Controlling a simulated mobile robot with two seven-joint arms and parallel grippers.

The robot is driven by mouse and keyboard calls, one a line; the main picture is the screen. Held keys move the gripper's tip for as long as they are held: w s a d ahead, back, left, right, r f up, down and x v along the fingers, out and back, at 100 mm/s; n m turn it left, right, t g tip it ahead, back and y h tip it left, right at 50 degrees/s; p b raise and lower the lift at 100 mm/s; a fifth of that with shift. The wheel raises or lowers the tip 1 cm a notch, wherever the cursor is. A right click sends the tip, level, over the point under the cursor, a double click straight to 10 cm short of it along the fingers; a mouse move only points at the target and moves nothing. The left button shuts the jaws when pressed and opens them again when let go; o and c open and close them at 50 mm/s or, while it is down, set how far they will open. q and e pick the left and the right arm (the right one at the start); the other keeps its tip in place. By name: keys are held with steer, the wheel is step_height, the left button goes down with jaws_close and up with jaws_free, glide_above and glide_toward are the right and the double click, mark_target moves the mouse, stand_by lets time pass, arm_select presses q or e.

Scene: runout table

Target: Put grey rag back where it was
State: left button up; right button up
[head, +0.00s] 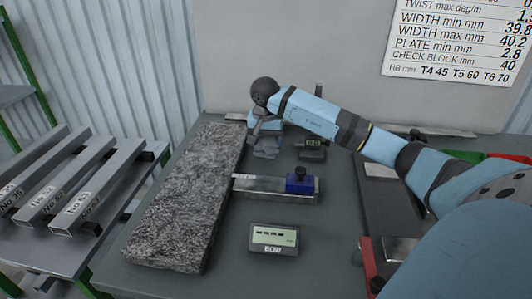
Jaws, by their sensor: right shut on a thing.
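My right arm reaches across the table from the right. Its gripper (258,128) points down at the back of the table, just right of the far end of the speckled slab. The gripper is shut on a small grey-blue piece that looks like the grey rag (267,147). The rag hangs below the fingers, at or close to the table top; whether it touches is hard to tell. The wrist and fingers hide part of it. My left gripper is not in view.
The long speckled slab (190,200) lies along the table's left side. A metal bar with a blue block (300,184), a display box (273,238) and a small dark gauge (312,149) stand right of it. Numbered square tubes (60,190) lie on a rack at left.

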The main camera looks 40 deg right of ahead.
mark_target(266, 160)
steer(key=shift+f, duration=2.1)
steer(key=shift+f, duration=0.15)
steer(key=o, duration=0.9)
steer(key=r, duration=0.8)
steer(key=s+a+r, duration=0.1)
steer(key=r, duration=0.3)
steer(key=shift+a+r, duration=0.1)
steer(key=shift+r, duration=0.05)
